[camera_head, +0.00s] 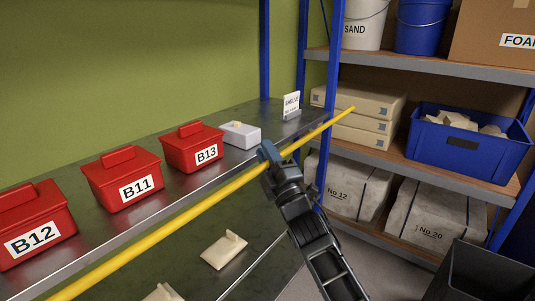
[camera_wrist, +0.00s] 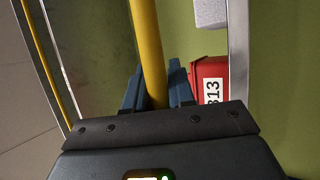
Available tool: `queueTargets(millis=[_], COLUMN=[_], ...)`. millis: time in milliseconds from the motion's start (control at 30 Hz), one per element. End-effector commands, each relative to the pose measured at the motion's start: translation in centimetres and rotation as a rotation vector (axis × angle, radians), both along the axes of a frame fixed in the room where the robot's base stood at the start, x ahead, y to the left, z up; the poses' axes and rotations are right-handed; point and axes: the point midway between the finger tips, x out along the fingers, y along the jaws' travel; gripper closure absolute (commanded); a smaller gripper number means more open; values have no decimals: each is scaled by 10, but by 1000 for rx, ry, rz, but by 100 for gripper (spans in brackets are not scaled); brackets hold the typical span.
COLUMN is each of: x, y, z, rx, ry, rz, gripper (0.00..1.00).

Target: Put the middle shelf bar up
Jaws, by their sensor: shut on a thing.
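In the wrist view the yellow bar (camera_wrist: 147,50) passes between the blue fingers of my gripper (camera_wrist: 155,90). Another thin yellow bar (camera_wrist: 40,60) shows at the left of the wrist view. The bar's near end is outside the head view, and I cannot tell whether the bar touches its holders.
Red boxes B12 (camera_head: 38,222), B11 (camera_head: 122,180) and B13 (camera_head: 193,147) stand behind the bar on the shelf, beside a grey box (camera_head: 240,136) and a small sign (camera_head: 291,104). A blue post (camera_head: 331,90) and a side rack with a blue crate (camera_head: 468,145) stand right.

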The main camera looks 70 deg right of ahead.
Motion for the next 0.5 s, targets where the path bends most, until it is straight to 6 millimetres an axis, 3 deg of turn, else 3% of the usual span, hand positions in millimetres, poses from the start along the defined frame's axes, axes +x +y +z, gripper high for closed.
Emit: queueTargets(millis=[33, 233, 267, 433, 500], x=[6, 6, 6, 6, 5], y=[3, 3, 3, 2, 2], z=[-14, -14, -14, -13, -12], rx=[19, 19, 19, 18, 17], ry=[23, 23, 23, 21, 19], rz=[8, 8, 8, 8, 6], gripper=[100, 100, 73, 57, 56])
